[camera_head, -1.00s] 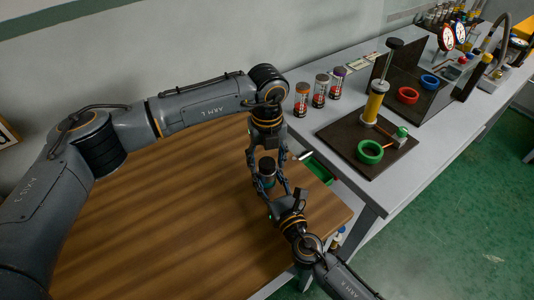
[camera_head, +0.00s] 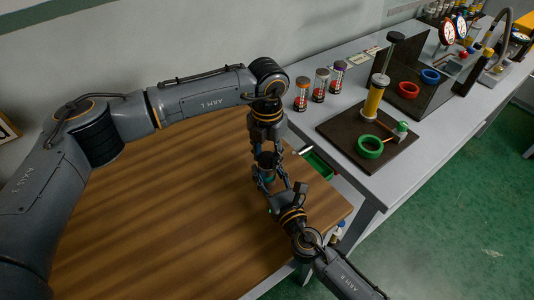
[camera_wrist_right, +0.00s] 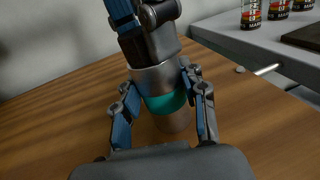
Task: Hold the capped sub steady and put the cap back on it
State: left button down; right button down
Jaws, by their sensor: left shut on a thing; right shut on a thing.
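The capped sub is a short silver cylinder with a teal band (camera_wrist_right: 167,102). Its lower metal part (camera_wrist_right: 174,122) shows below the band in the right wrist view. In the head view its dark upper end (camera_head: 266,160) shows between my grippers. My left gripper (camera_head: 267,152) comes from the far side and is shut on the upper part. Its fingers also show at the top of the wrist view (camera_wrist_right: 142,22). My right gripper (camera_head: 272,177) is shut around the body near the teal band, fingers on both sides (camera_wrist_right: 165,108). The seam of the cap is hidden or too small to tell.
The wooden table (camera_head: 160,215) is bare to the left. A grey bench (camera_head: 430,120) adjoins at right, with a dark board (camera_head: 345,140), a green ring (camera_head: 369,147), a yellow cylinder (camera_head: 373,103) and several jars (camera_head: 320,85). A green tray (camera_head: 318,165) sits by the table edge.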

pick_arm(q)
jog(key=m, duration=0.6)
jog(key=shift+m, duration=0.4)
jog(key=m, duration=0.5)
jog(key=c, duration=0.8)
grip_release()
jog(key=shift+r, duration=2.25)
jog(key=shift+c, duration=0.6)
